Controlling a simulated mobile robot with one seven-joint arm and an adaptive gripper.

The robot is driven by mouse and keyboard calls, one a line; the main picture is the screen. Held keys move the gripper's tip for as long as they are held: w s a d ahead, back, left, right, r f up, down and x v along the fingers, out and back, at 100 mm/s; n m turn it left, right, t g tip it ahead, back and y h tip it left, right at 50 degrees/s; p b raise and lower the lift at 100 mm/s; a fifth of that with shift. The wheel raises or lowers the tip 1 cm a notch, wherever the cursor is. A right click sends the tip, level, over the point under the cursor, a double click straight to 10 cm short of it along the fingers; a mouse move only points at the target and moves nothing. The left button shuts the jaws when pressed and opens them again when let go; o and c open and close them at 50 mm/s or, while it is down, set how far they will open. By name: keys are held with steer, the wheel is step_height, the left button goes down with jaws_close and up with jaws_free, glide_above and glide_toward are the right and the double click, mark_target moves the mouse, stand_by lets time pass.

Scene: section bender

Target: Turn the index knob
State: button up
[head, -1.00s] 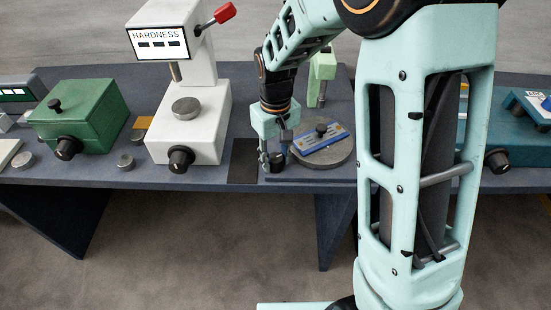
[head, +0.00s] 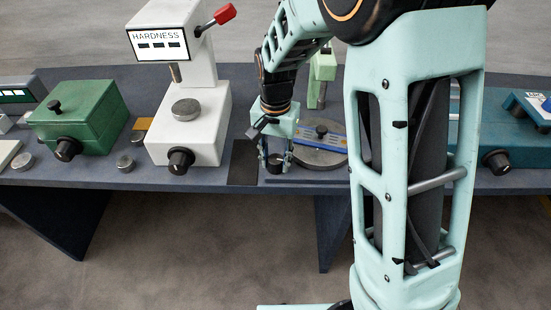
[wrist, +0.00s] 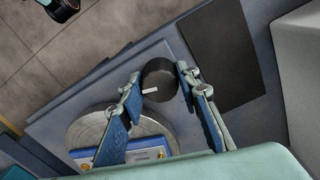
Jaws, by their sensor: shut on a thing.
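The index knob (wrist: 158,76) is a short black cylinder with a white mark on its top. In the wrist view it sits between the two blue-padded fingers of my gripper (wrist: 160,83), which is shut on it. In the head view the knob (head: 275,162) is a small dark shape at the front edge of the bender's base, partly hidden by the fingers of my gripper (head: 277,158), which points down.
A white hardness tester (head: 190,115) stands left of my gripper, with a dark mat (head: 243,163) between them. A green box (head: 80,115) is farther left and a teal machine (head: 500,135) is at right. My arm covers part of the bench.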

mark_target(276, 158)
steer(key=shift+m, duration=0.5)
steer(key=o, duration=1.2)
steer(key=shift+c, duration=0.2)
step_height(276, 158, up, 12)
